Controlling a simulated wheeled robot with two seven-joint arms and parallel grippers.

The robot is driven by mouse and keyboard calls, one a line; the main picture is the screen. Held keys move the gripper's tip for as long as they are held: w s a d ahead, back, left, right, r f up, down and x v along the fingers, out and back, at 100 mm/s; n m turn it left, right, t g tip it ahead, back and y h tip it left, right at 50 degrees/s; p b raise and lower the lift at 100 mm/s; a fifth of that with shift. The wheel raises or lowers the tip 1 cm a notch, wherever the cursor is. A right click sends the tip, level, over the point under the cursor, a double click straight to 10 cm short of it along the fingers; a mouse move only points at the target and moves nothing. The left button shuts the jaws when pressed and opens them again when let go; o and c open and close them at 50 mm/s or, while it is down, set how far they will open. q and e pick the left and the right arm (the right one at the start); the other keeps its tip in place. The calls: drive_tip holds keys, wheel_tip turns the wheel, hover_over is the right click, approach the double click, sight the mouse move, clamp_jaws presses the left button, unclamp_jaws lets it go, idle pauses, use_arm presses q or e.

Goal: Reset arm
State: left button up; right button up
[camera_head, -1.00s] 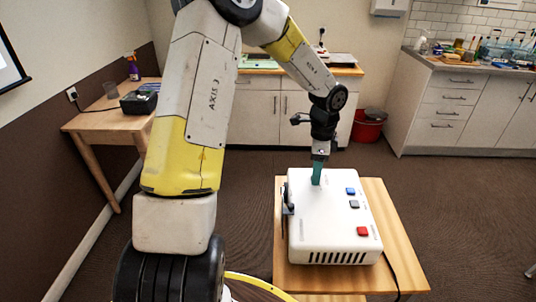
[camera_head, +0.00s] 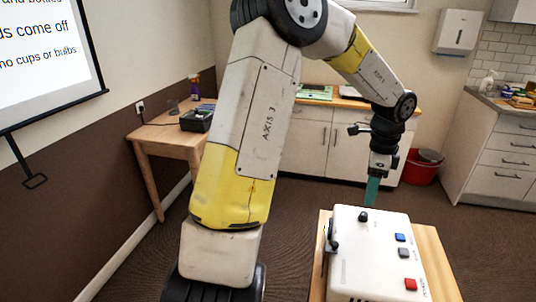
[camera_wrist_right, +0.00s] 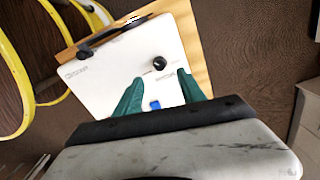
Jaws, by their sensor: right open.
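My right gripper (camera_head: 372,190) is in the head view, its teal fingers pointing down just above the far edge of a white box. The right wrist view shows its two fingers (camera_wrist_right: 160,92) apart with nothing held between them. The white box (camera_head: 365,255) has a black knob (camera_head: 363,215) near its far edge. It also has blue (camera_head: 400,238), grey (camera_head: 404,253) and red (camera_head: 411,284) buttons and a black lever (camera_head: 333,238) on its left side. The knob (camera_wrist_right: 159,63) and blue button (camera_wrist_right: 155,105) also show in the right wrist view. My left gripper is out of view.
The box rests on a small wooden table (camera_head: 437,265). A wooden side table (camera_head: 165,137) with a black case (camera_head: 196,121) stands by the left wall. Cabinets (camera_head: 318,140) and a red bin (camera_head: 422,170) are behind. The floor between is clear.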

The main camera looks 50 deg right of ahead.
drive_tip(key=w+a+r+n+t, duration=0.1)
drive_tip(key=w+a+r+n, duration=0.15)
drive_tip(key=w, duration=0.55)
drive_tip(key=w+a+r+n+t, duration=0.1)
drive_tip(key=w+a+n, duration=0.25)
drive_tip(key=w, duration=0.45)
drive_tip(key=w+a+r+n+t+y, duration=0.1)
drive_tip(key=w+a+r+n, duration=0.2)
drive_tip(key=w+a+n, duration=0.35)
drive_tip(key=w+a+r+n+t, duration=0.1)
drive_tip(key=w+a+r+n, duration=0.25)
drive_tip(key=w+a, duration=0.6)
drive_tip(key=s+a+r+n+t, duration=0.1)
drive_tip(key=a+r+n, duration=0.2)
drive_tip(key=a+n, duration=0.5)
drive_tip(key=s+a+r+n+t+y, duration=0.1)
drive_tip(key=a+r+n, duration=0.2)
drive_tip(key=a+n, duration=0.6)
drive_tip(key=a, duration=1.1)
drive_tip(key=shift+s+r+n, duration=0.2)
drive_tip(key=shift+s+n, duration=0.1)
drive_tip(key=shift+s, duration=0.05)
